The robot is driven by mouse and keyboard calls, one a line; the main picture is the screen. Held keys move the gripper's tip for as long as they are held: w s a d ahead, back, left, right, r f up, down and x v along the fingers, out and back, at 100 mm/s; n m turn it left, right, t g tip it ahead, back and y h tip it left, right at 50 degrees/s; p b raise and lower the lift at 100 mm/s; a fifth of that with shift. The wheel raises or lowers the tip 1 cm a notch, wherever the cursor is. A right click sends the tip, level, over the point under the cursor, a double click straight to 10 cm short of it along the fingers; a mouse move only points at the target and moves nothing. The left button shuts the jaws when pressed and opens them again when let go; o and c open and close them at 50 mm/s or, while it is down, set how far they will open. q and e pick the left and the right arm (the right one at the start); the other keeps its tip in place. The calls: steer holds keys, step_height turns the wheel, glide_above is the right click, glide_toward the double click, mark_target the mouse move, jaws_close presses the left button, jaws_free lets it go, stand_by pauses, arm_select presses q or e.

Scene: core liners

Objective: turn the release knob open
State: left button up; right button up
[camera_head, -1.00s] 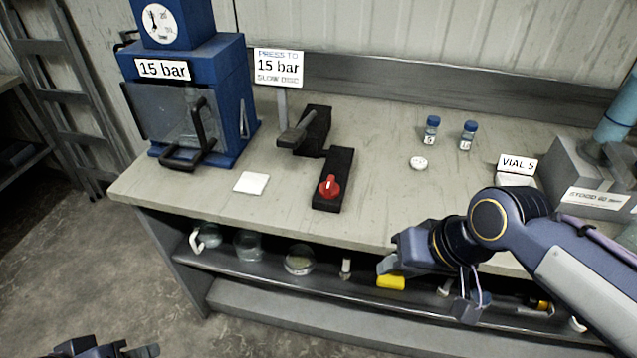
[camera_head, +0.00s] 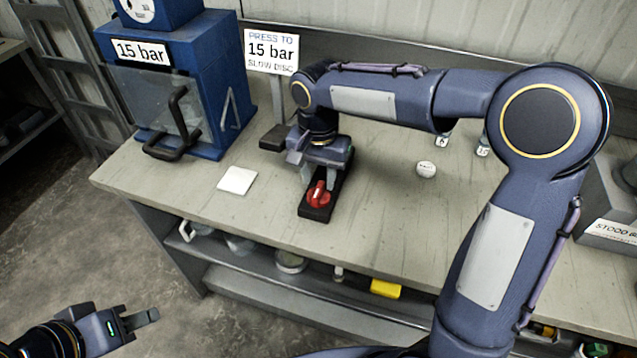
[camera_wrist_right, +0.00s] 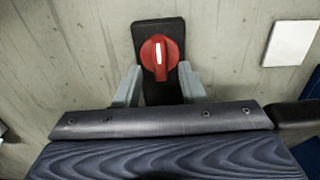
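The red release knob (camera_head: 318,194) sits on a black base block (camera_head: 316,213) near the front of the bench. In the right wrist view the knob (camera_wrist_right: 159,58) shows a white line pointing along the block. My right gripper (camera_head: 311,185) is over the block, pointing down at the knob. In the wrist view its two fingers (camera_wrist_right: 158,84) are spread, one on each side of the knob, with gaps between. Whether the fingertips are at knob height is hard to tell. My left gripper (camera_head: 150,317) is at the lower left, away from the bench, its fingers partly seen.
A blue press (camera_head: 180,80) with a clear guard and black handle stands at the back left. A white square pad (camera_head: 237,180) lies to the left. Small vials and a white disc (camera_head: 426,169) are to the right.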

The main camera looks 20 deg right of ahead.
mark_target(318, 194)
steer(key=shift+f, duration=1.45)
jaws_close()
